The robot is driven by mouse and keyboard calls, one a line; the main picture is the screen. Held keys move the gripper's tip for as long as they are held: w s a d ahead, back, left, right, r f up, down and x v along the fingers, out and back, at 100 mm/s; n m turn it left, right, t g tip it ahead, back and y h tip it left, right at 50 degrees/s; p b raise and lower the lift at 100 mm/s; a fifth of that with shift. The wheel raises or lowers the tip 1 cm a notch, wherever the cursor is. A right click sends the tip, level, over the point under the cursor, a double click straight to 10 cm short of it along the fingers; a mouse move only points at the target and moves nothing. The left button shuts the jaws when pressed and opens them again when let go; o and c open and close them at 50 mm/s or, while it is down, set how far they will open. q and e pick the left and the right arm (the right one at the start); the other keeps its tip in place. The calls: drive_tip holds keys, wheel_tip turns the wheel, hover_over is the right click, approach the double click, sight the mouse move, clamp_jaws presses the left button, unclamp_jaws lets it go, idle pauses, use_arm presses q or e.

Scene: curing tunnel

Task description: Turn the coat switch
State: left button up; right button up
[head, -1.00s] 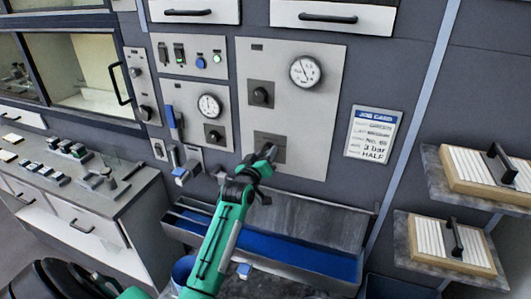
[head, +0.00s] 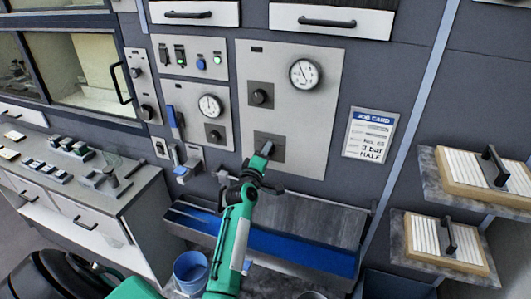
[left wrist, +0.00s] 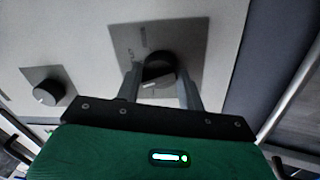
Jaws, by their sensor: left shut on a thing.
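The large pale panel (head: 312,135) carries a gauge, an upper black knob (head: 260,96) and a lower switch on a dark square plate (head: 277,153). My left gripper (head: 265,151) is at this lower plate and mostly hides its switch in the head view. In the left wrist view, the round black switch (left wrist: 158,66) with a pale mark sits between the two fingers of my left gripper (left wrist: 160,82), which is shut on it. Its label is too small to read, so I cannot tell its name. My right gripper is not in view.
A job card (head: 370,134) on the wall reads "3 bar" and "HALF". A blue-lined trough (head: 300,250) is below the panel, with a blue bucket (head: 190,270) at its left. Shelves with pale ribbed blocks (head: 475,175) stand at the right. A smaller gauge panel (head: 203,125) is left.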

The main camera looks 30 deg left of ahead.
use_arm(q)
drive_tip(key=shift+n, duration=0.4)
drive_tip(key=o, duration=1)
drive_tip(key=shift+c, duration=0.2)
drive_tip(key=shift+s, duration=0.1)
drive_tip(key=p+v, duration=0.2)
drive_tip(key=v, duration=1.1)
drive_tip(key=shift+s+d+p, duration=0.15)
drive_tip(key=shift+s+p, duration=0.15)
drive_tip(key=shift+p, duration=0.1)
